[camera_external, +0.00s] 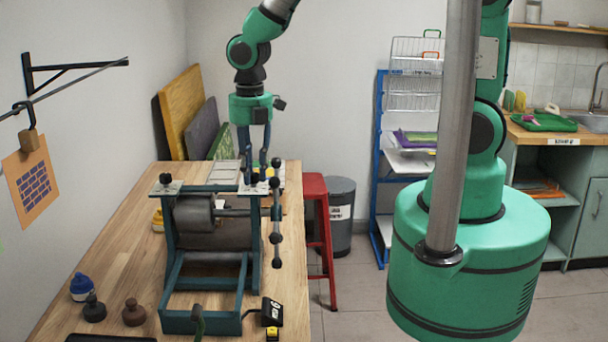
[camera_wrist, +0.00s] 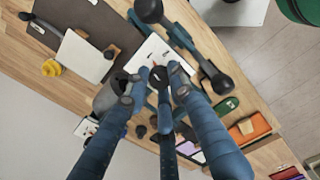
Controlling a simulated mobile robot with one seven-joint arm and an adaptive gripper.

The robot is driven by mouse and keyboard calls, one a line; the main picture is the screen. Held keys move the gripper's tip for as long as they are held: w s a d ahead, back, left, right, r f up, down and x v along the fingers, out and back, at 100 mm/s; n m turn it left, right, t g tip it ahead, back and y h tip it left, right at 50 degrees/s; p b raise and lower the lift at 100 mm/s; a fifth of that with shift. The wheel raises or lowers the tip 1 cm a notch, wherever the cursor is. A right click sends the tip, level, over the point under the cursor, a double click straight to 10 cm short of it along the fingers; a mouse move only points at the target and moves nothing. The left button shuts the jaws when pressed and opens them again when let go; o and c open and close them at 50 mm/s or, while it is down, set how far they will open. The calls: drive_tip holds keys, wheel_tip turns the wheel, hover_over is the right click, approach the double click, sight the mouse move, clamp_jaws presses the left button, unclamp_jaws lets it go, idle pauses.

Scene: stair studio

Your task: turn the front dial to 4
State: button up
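A dial with a dark knob (camera_wrist: 159,77) and a thin red pointer sits on a white plate (camera_wrist: 150,50) on top of the press; its numbers are too small to read. My gripper (camera_wrist: 160,74) points down over this plate, its blue fingertips one on each side of the knob. The fingers look apart, and I cannot tell whether they touch the knob. In the external view my gripper (camera_external: 255,168) hangs over the right-hand corner of the teal press (camera_external: 205,322), largely hiding this dial. A second dial (camera_external: 166,180) stands on the press's left post.
A spoked handle with black balls (camera_external: 276,210) stands close to the right of my gripper. The wooden table (camera_external: 120,255) holds several small handled items at the near left. A red stool (camera_external: 316,190) and a grey bin (camera_external: 340,215) stand beyond the table's right edge.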

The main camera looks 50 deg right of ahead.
clamp_jaws()
